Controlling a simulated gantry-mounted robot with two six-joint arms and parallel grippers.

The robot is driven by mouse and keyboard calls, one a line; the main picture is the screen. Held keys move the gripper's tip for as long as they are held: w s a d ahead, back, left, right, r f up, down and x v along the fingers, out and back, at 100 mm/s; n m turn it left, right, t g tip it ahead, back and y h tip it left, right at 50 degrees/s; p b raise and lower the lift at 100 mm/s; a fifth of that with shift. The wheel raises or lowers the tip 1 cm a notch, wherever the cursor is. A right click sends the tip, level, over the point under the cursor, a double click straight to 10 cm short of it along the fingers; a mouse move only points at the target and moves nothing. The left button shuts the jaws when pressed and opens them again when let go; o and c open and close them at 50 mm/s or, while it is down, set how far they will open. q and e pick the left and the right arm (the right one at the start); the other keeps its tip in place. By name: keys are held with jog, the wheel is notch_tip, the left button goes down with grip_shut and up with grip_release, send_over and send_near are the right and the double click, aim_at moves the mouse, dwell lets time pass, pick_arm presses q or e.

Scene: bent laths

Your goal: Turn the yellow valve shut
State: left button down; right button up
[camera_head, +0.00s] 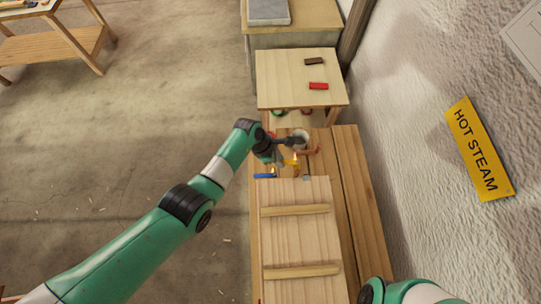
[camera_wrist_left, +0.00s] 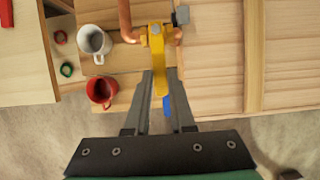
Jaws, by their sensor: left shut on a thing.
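The yellow valve (camera_wrist_left: 156,36) sits on a copper pipe in the left wrist view, with its yellow lever (camera_wrist_left: 160,68) pointing down the picture. My left gripper (camera_wrist_left: 160,76) is shut on the lever, one finger on each side. In the head view the yellow valve (camera_head: 291,162) is small and partly hidden by my left gripper (camera_head: 288,153). A blue piece (camera_wrist_left: 167,105) shows beyond the fingers; it also shows in the head view (camera_head: 264,176). My right gripper is out of view; only part of its arm shows at the bottom right.
A white mug (camera_wrist_left: 94,40) and a red mug (camera_wrist_left: 101,91) stand close beside the pipe. A slatted wooden panel (camera_head: 300,240) lies on the bench in front. A small table (camera_head: 285,75) stands behind. A HOT STEAM sign (camera_head: 479,148) hangs on the right wall.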

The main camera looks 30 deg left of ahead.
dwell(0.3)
pick_arm(q)
jog(key=c, duration=0.8)
grip_release()
jog(key=shift+o, duration=0.2)
jog(key=shift+r, duration=0.35)
jog(key=p+v, duration=0.4)
jog(key=v, duration=0.7)
jog(key=shift+s, duration=0.2)
